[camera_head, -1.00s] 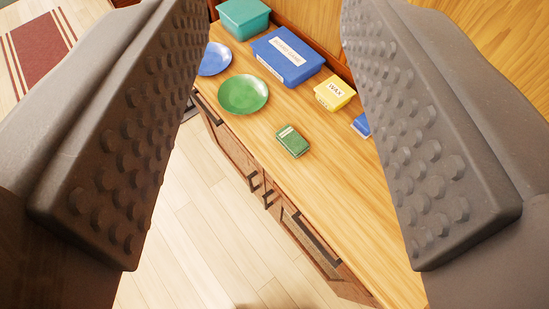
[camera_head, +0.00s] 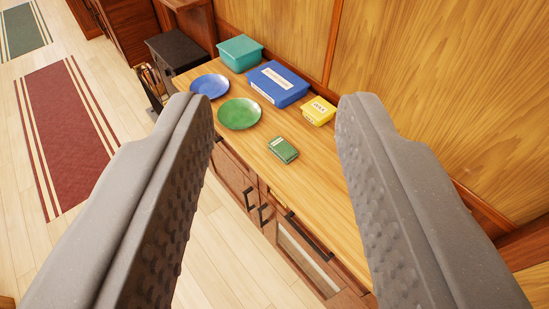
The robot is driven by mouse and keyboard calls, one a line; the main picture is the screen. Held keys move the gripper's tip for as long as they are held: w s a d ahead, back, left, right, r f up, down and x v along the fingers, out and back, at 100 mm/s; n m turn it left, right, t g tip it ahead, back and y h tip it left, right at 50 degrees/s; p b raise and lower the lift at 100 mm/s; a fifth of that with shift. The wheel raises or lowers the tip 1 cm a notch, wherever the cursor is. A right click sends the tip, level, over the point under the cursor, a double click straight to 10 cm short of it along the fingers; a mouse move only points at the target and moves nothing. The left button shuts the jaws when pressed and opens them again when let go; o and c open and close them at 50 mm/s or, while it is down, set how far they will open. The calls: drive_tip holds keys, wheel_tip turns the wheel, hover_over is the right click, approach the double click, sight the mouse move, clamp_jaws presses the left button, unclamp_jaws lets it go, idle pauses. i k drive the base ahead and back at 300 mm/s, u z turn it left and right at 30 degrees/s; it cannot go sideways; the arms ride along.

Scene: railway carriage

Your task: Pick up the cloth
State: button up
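I see no cloth that I can make out in this view. My gripper (camera_head: 273,108) is open and empty, its two grey ridged fingers wide apart on the left and right of the picture. Beyond and between the fingers is a wooden cabinet top (camera_head: 315,195) with several objects on it. None of them touches the fingers as far as I can tell. The right finger hides part of the cabinet top.
On the cabinet stand a teal box (camera_head: 240,51), a blue box (camera_head: 278,84), a yellow box (camera_head: 319,111), a small green box (camera_head: 283,150), a blue plate (camera_head: 209,86) and a green plate (camera_head: 239,114). A wooden wall (camera_head: 430,90) rises behind. Floor with a red rug (camera_head: 68,132) lies left.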

sight(280, 146)
drive_tip(key=z, duration=0.2)
drive_tip(key=i, duration=0.95)
drive_tip(key=u, duration=1.05)
drive_tip(key=k, duration=1.45)
drive_tip(key=z, duration=0.55)
drive_tip(key=i, duration=0.95)
drive_tip(key=u, duration=0.05)
